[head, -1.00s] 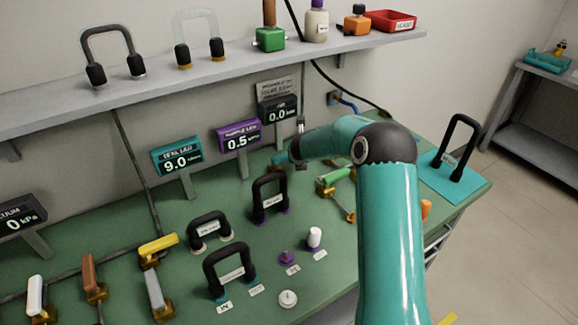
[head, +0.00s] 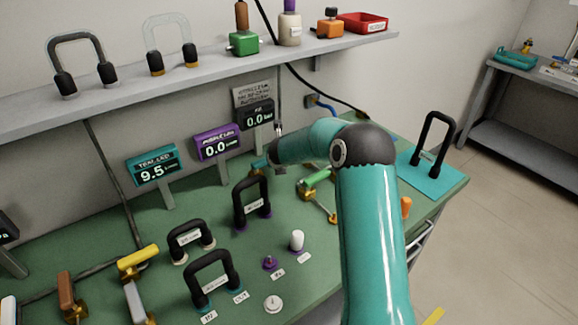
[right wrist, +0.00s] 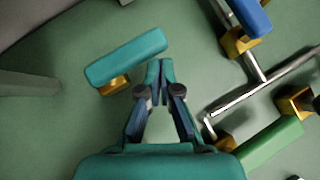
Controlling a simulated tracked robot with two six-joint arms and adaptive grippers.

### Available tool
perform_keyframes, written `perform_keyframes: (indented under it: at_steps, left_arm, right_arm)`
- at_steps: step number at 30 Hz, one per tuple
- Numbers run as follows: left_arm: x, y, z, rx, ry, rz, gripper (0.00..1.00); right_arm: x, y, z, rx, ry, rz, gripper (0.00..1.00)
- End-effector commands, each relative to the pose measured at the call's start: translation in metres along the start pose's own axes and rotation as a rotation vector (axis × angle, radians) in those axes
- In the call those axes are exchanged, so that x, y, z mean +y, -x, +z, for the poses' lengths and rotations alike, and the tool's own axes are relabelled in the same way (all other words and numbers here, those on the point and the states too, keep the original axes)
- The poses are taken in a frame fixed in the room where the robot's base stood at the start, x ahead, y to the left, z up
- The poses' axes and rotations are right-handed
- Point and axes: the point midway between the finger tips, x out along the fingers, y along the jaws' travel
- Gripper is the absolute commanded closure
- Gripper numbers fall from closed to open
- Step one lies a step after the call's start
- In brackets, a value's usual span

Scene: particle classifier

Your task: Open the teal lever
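The teal lever (right wrist: 127,58) has a teal bar handle on a brass valve body, up and left of my right fingertips in the right wrist view. A small teal end, probably the same lever (head: 258,165), shows beside my wrist in the head view. My right gripper (right wrist: 160,66) has its two fingers together with nothing visible between them. They point to the right of the handle, apart from it as far as the picture shows. In the head view my right arm hides most of the gripper. My left gripper is not in view.
A green-handled valve (right wrist: 272,142) and a blue-handled one (right wrist: 250,15) sit to the right on metal pipe. The teal meter (head: 155,165) reads 9.5, the purple meter (head: 218,145) 0.0. Black arched handles (head: 252,202) stand on the green bench.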

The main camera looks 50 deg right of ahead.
Motion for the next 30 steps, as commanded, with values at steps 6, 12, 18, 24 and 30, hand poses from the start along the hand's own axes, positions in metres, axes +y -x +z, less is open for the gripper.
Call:
perform_keyframes:
  at_steps: [6, 12, 18, 24, 30]
  left_arm:
    - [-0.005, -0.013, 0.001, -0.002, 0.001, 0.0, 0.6]
    - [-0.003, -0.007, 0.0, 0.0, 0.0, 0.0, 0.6]
    - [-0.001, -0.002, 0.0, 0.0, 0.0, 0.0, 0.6]
    - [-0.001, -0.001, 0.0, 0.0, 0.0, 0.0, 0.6]
    - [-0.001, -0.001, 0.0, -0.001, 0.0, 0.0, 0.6]
  right_arm:
    - [-0.013, 0.03, -0.012, 0.004, -0.002, -0.004, 1.0]
    - [-0.023, 0.07, -0.01, 0.008, 0.002, -0.001, 1.0]
    - [-0.029, 0.096, -0.009, 0.01, 0.008, 0.002, 1.0]
    - [-0.031, 0.103, -0.01, 0.012, 0.008, 0.003, 1.0]
    - [-0.031, 0.103, -0.01, 0.013, 0.009, 0.004, 1.0]
